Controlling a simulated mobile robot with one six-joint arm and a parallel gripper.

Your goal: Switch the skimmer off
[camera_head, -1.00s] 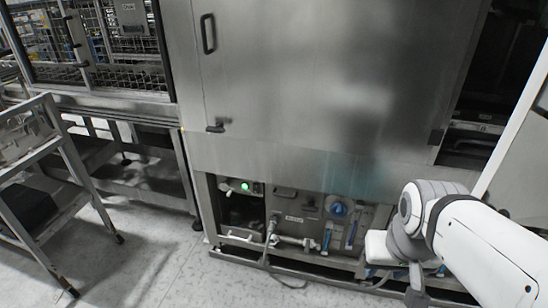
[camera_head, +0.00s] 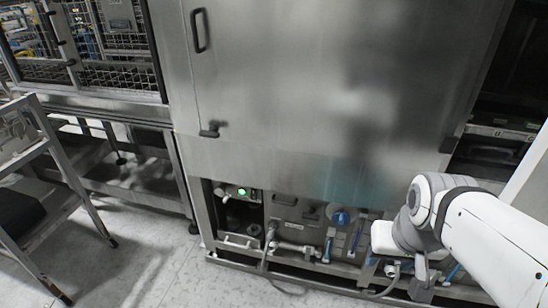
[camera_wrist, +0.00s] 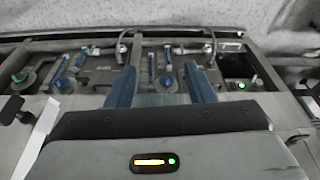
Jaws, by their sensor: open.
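A small panel with a lit green lamp (camera_head: 243,191) sits in the open lower bay of the steel cabinet, at its left end. I cannot read any skimmer label, and the switch itself is too small to make out. In the wrist view the green lamp (camera_wrist: 241,86) shows at the right. My gripper (camera_wrist: 160,88) is open and empty, its two blue fingers apart and pointing towards the lower bay. The lamp lies to the right of both fingers there. In the head view my arm comes in from the right, and the fingers cannot be made out.
The bay also holds a blue round knob (camera_head: 340,217), blue-handled valves, pipes and a hanging hose (camera_head: 264,258). A low frame rail (camera_head: 300,274) runs along the floor. A metal cart (camera_head: 48,160) stands at the left. The floor between cart and cabinet is clear.

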